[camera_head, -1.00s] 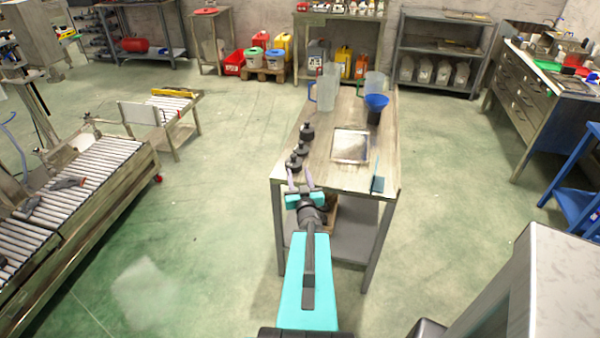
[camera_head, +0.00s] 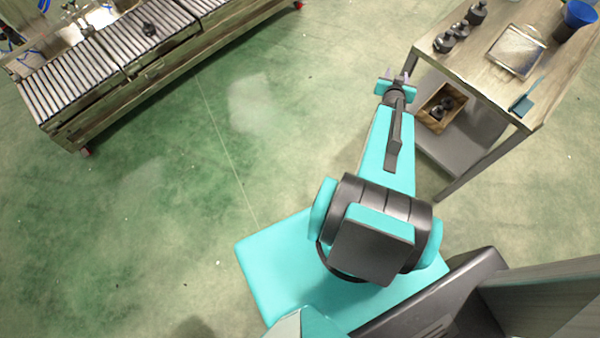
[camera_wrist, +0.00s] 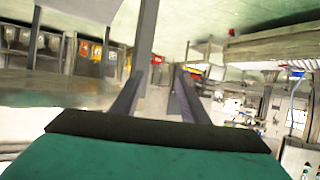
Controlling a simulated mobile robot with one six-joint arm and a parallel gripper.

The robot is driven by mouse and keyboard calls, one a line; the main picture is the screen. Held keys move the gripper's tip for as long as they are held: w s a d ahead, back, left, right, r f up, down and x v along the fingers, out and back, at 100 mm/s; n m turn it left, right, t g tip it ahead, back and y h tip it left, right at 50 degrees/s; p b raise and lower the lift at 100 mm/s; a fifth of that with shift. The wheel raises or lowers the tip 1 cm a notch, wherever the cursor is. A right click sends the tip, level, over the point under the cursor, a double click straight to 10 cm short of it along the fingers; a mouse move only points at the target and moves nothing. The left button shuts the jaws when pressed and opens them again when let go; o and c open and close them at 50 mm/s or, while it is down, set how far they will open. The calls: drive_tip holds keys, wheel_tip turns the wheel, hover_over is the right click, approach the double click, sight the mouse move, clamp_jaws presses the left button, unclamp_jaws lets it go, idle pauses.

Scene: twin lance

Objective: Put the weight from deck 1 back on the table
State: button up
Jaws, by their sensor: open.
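My gripper (camera_head: 395,80) is open and empty, just left of the workbench table (camera_head: 560,75) in the head view. In the wrist view its two fingers (camera_wrist: 155,95) stand apart with nothing between them. Three dark weights stand along the table's left edge: one at the back (camera_head: 477,13), one in the middle (camera_head: 460,28) and one in front (camera_head: 444,43). A small dark object (camera_head: 150,30) sits on the roller conveyor (camera_head: 75,80) at the upper left; I cannot tell whether it is a weight. No deck label is readable.
A framed metal plate (camera_head: 516,50), a blue funnel (camera_head: 580,13) and a small teal item (camera_head: 522,103) are on the table. A wooden box (camera_head: 430,120) with dark pieces rests on the lower shelf. Open green floor (camera_head: 200,170) lies between conveyor and table.

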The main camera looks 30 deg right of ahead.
drive_tip(key=s+a+f+n+g+y, duration=0.1)
drive_tip(key=a+f+g+y, duration=0.1)
drive_tip(key=a+f, duration=0.55)
drive_tip(key=a+f+n+g+y, duration=0.25)
drive_tip(key=a+f, duration=0.25)
drive_tip(key=a, duration=0.6)
drive_tip(key=s+a+f+n+g+y, duration=0.1)
drive_tip(key=a+f+g+y, duration=0.15)
drive_tip(key=a+f, duration=0.55)
drive_tip(key=s+a+n+g+y, duration=0.1)
drive_tip(key=s+a+g, duration=0.3)
drive_tip(key=s+a, duration=0.5)
drive_tip(key=s+a+n+g+y, duration=0.1)
drive_tip(key=s+a+n+g, duration=0.2)
drive_tip(key=s+a, duration=0.6)
drive_tip(key=a+g, duration=0.1)
drive_tip(key=a, duration=0.3)
drive_tip(key=shift+a, duration=0.3)
